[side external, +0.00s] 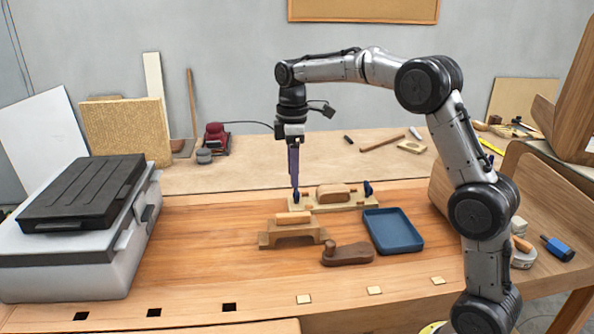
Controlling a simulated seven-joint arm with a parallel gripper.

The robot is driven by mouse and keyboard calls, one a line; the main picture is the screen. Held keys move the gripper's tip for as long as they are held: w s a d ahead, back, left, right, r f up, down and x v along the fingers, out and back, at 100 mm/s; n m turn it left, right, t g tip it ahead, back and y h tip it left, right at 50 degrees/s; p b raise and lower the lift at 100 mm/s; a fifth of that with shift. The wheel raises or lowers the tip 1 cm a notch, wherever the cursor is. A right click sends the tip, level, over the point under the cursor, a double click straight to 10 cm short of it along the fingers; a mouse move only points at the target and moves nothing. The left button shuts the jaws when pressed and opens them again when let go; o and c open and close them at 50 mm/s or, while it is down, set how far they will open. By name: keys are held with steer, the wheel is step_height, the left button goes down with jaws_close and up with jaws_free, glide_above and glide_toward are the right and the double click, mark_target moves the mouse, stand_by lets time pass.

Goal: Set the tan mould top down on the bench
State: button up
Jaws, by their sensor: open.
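The tan mould top (292,235), an arched wooden piece with a lighter handle bar (293,217) on top, stands upright on the wooden bench (200,265). My gripper (295,187) points straight down with long purple fingers, above and behind the mould top in the picture. It is apart from the handle and holds nothing visible; the gap between its fingers is hard to see from this side. Its tips appear close to the left blue clamp (297,197) of a pale board (352,205) carrying a rounded wooden block (333,194). Whether they touch the clamp, I cannot tell.
A blue tray (393,231) lies to the right, with a dark brown wooden tool (347,254) in front of it. A black case on a grey box (80,245) fills the left. The bench's left middle and front are clear.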

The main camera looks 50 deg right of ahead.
steer(key=shift+r, duration=0.25)
steer(key=s+a+r+m+t, duration=0.1)
steer(key=s+a+r+m, duration=0.15)
steer(key=s, duration=0.45)
steer(key=s+a+r+m+t, duration=0.2)
steer(key=s+a+r, duration=0.1)
steer(key=s, duration=0.5)
steer(key=s+a+f+m+t, duration=0.1)
steer(key=s+f+m, duration=0.1)
steer(key=s, duration=0.5)
steer(key=s+a+f+m+t, duration=0.1)
steer(key=s+a+f+m, duration=0.1)
steer(key=s+f, duration=0.2)
steer(key=s, duration=0.3)
steer(key=shift+a+f+t, duration=0.15)
steer(key=shift+t, duration=0.15)
